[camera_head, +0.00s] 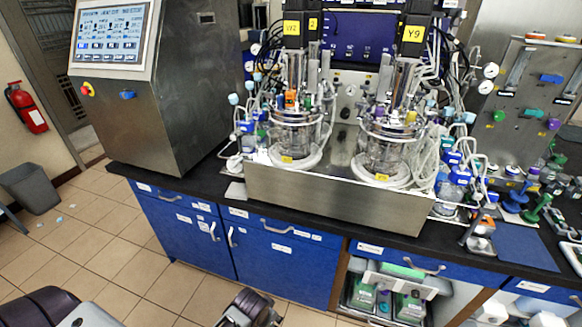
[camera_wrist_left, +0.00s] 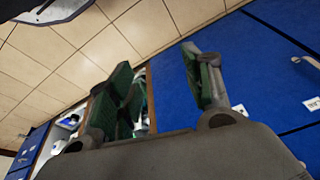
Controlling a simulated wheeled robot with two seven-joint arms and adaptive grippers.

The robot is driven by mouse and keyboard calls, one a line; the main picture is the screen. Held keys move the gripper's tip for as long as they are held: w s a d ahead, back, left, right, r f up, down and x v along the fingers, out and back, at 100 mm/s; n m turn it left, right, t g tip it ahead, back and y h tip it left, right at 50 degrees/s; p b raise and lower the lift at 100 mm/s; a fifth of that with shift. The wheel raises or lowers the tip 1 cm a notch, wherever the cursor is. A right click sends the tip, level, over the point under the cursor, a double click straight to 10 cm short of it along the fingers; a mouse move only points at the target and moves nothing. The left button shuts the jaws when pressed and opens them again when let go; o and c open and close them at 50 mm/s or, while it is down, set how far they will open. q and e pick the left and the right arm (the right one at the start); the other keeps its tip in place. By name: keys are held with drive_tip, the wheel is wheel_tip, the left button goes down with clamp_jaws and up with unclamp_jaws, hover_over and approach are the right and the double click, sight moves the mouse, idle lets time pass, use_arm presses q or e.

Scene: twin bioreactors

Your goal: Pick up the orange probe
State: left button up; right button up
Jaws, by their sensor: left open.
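A small orange piece, which looks like the orange probe (camera_head: 291,97), stands upright at the top of the left glass vessel (camera_head: 294,135) in the head view. Tubes and metal fittings crowd around it, and its lower part is hard to make out. My left gripper (camera_wrist_left: 158,62) is open and empty in the left wrist view, with green finger pads, in front of the blue cabinets and tiled floor. A dark part of my arm shows at the bottom of the head view, low and well away from the probe. My right gripper is not in view.
A steel housing (camera_head: 340,190) holds both vessels on the black bench. A steel cabinet with a screen (camera_head: 112,35) stands left. The right vessel (camera_head: 388,145), bottles and tubing crowd the right side. Blue cabinet doors (camera_head: 285,262) front the bench. The tiled floor (camera_head: 110,225) is mostly free.

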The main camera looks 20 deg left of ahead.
use_arm(q)
drive_tip(key=w+a+r+n+t, duration=0.1)
drive_tip(key=w+r+t, duration=0.4)
drive_tip(key=r, duration=1.5)
drive_tip(key=w+a+r+n+t+y, duration=0.1)
drive_tip(key=w+a+r+t, duration=0.2)
drive_tip(key=r, duration=1.7)
drive_tip(key=w+a+r+n+t, duration=0.1)
drive_tip(key=w+r+t, duration=0.5)
drive_tip(key=w+r, duration=0.6)
wheel_tip(320, 180, up, 9)
drive_tip(key=shift+w+a+r+t+y, duration=0.1)
drive_tip(key=shift+w+a+t+y, duration=0.15)
drive_tip(key=shift+a+t+y, duration=0.2)
drive_tip(key=shift+w, duration=0.1)
